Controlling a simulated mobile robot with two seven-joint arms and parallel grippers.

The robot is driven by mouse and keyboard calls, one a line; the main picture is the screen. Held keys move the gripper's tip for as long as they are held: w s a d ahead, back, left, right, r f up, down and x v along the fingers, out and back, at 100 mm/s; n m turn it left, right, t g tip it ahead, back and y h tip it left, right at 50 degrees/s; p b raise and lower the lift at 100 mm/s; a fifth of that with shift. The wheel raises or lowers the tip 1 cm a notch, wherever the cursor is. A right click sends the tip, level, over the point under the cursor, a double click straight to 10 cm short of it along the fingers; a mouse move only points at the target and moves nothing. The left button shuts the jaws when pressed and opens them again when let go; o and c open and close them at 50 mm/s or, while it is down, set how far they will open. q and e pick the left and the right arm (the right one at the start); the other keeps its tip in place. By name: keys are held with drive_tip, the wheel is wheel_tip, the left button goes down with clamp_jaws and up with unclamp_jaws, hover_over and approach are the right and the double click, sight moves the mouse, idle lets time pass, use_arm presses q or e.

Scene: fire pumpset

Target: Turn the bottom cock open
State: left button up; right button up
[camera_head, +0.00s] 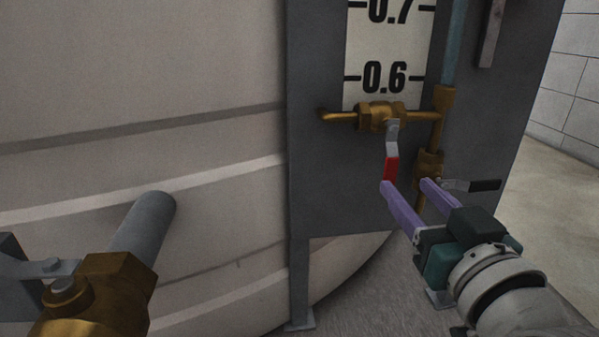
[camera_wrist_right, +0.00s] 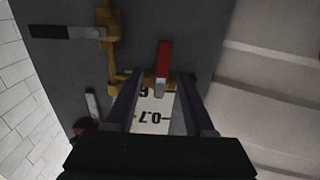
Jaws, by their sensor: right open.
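A brass cock (camera_head: 378,116) sits on the grey gauge panel just below the 0.6 mark. Its lever hangs down and ends in a red grip (camera_head: 391,170). The red grip also shows in the right wrist view (camera_wrist_right: 163,62), lined up between the two fingers. My right gripper (camera_head: 406,185) is open and empty, with its purple fingers pointing at the panel near the red grip's lower end. The left fingertip overlaps that end in the head view; I cannot tell whether they touch. My left gripper is not in view.
A second brass valve (camera_head: 428,162) with a black-grip lever (camera_head: 484,185) pointing right is close beside the right gripper. A vertical pipe (camera_head: 453,45) runs above it. The large pale tank (camera_head: 220,120) fills the left, with a brass fitting (camera_head: 105,290) in front.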

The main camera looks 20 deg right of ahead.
sight(392, 173)
drive_tip(key=b+x, duration=0.1)
drive_tip(key=x, duration=0.1)
drive_tip(key=b+x, duration=0.1)
drive_tip(key=x, duration=0.2)
drive_tip(key=shift+w+a+f, duration=0.1)
drive_tip(key=shift+w+a, duration=0.05)
drive_tip(key=shift+a, duration=0.05)
drive_tip(key=shift+w+d+b, duration=0.2)
drive_tip(key=shift+w+b, duration=0.1)
drive_tip(key=shift+w, duration=0.25)
drive_tip(key=c, duration=0.4)
clamp_jaws()
